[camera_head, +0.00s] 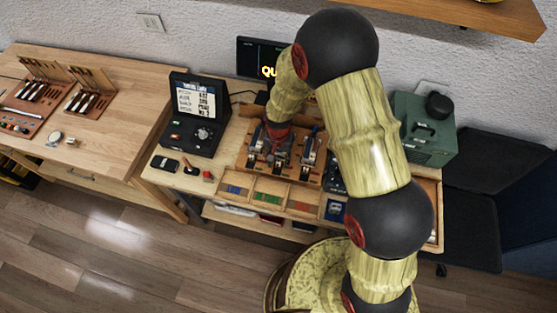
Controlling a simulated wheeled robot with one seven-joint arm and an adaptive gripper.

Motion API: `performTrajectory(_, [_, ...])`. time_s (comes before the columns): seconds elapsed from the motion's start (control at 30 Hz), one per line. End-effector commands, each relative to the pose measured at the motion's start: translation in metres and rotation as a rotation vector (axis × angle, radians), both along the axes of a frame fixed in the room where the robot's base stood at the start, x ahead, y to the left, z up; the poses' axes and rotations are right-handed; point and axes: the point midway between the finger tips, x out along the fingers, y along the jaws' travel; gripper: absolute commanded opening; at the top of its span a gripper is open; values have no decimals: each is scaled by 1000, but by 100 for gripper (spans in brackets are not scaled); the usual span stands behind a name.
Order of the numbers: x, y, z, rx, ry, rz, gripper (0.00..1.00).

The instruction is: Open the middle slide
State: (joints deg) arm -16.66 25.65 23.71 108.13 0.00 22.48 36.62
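A wooden unit (241,160) stands on the workbench, with several upright grey and dark mechanisms inside it. The middle slide is not clearly told apart at this size. My arm reaches over the bench from the right, and my gripper (275,148) points down into the left-middle part of the unit, close to the mechanisms. Its fingers are small, dark and mixed with the parts behind them, so I cannot tell if they are open, shut or touching anything. My arm hides part of the unit's right side.
Shallow compartments with coloured pieces (268,198) lie along the bench front. A black case (194,118) with a lit screen stands left, and a green box (427,128) right. A dark monitor (250,56) stands behind. Small items lie at the front left.

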Motion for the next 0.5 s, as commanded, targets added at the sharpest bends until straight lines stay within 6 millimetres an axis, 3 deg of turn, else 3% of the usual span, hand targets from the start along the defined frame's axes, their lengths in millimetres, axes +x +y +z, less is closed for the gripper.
performTrajectory(0.07, [0, 0, 0, 0, 0, 0, 33])
performTrajectory(0.5, [0, 0, 0, 0, 0, 0, 8])
